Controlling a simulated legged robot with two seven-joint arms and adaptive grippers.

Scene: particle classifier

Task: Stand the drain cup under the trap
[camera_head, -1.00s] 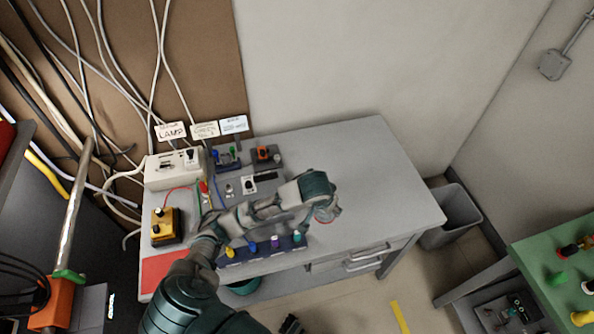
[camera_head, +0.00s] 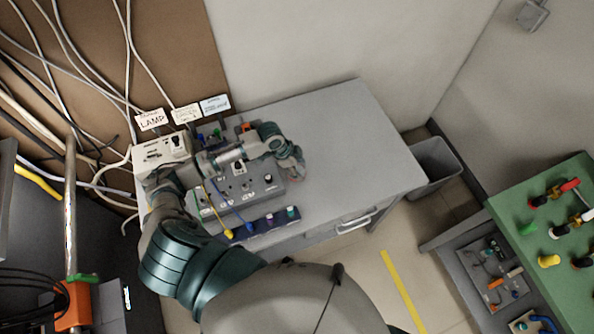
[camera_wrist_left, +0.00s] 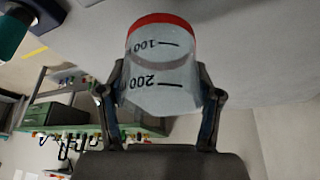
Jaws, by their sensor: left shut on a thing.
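My left gripper (camera_wrist_left: 160,95) is shut on a clear cup (camera_wrist_left: 163,75) with black marks reading 100 and 200 and a red band at one end. The marks appear upside down in the left wrist view. In the head view my left arm reaches over the grey control box (camera_head: 228,188), and the left gripper (camera_head: 291,167) is above the grey table just right of the box. The cup is mostly hidden there. I cannot pick out the trap in either view. My right gripper is not in view.
A white box (camera_head: 160,152) stands behind my arm, with LAMP and other labels (camera_head: 151,120) behind. The right part of the table (camera_head: 360,150) is clear. A grey bin (camera_head: 435,165) stands beyond it.

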